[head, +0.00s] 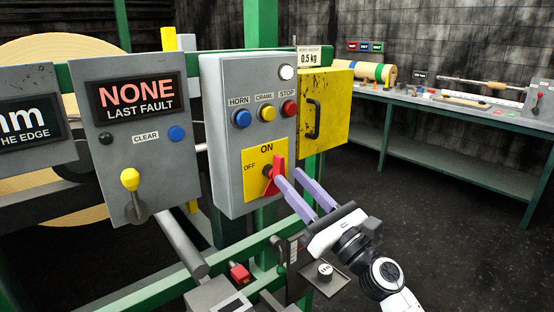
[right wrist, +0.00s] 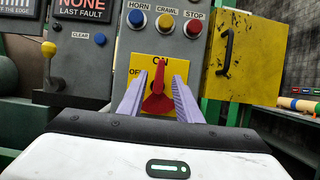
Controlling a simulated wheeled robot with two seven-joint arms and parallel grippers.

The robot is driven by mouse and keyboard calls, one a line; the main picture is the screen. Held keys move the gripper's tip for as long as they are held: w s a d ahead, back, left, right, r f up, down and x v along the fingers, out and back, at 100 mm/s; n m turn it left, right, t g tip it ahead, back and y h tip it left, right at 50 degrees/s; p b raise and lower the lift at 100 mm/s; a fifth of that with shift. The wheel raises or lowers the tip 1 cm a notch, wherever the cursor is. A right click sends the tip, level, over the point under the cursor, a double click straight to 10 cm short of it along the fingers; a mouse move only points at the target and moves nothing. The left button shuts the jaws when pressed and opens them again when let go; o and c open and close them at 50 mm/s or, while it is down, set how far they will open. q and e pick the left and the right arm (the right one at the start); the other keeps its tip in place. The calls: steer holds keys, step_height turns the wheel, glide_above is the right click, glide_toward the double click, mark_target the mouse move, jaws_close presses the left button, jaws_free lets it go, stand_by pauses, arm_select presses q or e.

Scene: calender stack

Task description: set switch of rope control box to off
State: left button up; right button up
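The rope control box is the grey box (head: 222,112) in the middle of the head view, with HORN, CRAWL and STOP buttons. Its red switch (head: 278,172) sits on a yellow plate (head: 254,157) marked ON at the top and OFF at the left. The switch handle points up toward ON. My right gripper (head: 289,178) is open in front of the switch, fingers apart. In the right wrist view the red switch (right wrist: 158,88) shows between the two fingertips of the right gripper (right wrist: 157,82). I cannot tell whether either finger touches it. My left gripper is not in view.
A yellow door with a black handle (head: 333,100) stands right of the box. A grey panel (head: 160,90) with a yellow-knobbed lever (head: 130,180) is to the left. A green rail (head: 170,285) runs below. A workbench (head: 450,110) stands at the back right.

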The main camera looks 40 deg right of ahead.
mark_target(283, 169)
steer(key=p+x, duration=0.1)
steer(key=x, duration=0.3)
steer(key=shift+w+r, duration=0.1)
steer(key=shift+w, duration=0.15)
steer(key=shift+w+r, duration=0.15)
steer(key=shift+w, duration=0.45)
jaws_close()
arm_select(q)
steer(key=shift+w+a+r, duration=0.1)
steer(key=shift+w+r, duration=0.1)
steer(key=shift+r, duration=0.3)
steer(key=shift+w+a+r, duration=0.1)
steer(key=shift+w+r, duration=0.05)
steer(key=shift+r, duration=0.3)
